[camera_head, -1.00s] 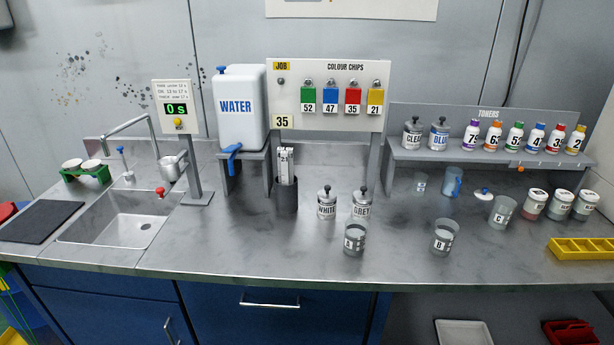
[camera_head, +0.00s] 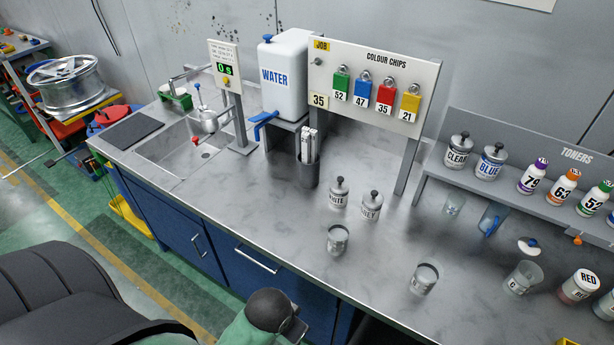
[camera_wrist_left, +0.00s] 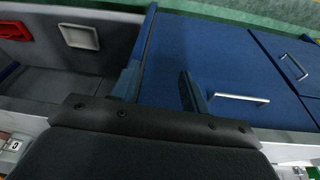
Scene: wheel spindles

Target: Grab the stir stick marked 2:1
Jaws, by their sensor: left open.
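Several pale stir sticks (camera_head: 310,143) stand upright in a dark cup (camera_head: 308,174) on the bench, in front of the water tank. The markings on the sticks are too small to read now, so I cannot tell which is 2:1. My left gripper (camera_wrist_left: 158,73) is open and empty in the left wrist view, with the blue cabinet front beyond its fingers. In the head view my left arm is low at the front, below the bench edge and well away from the cup; its fingers cannot be made out there. My right gripper is not in view.
The water tank (camera_head: 284,75) and its blue tap are behind the cup. The timer post (camera_head: 231,95) and sink (camera_head: 185,148) are left. Bare bench lies in front of the cup.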

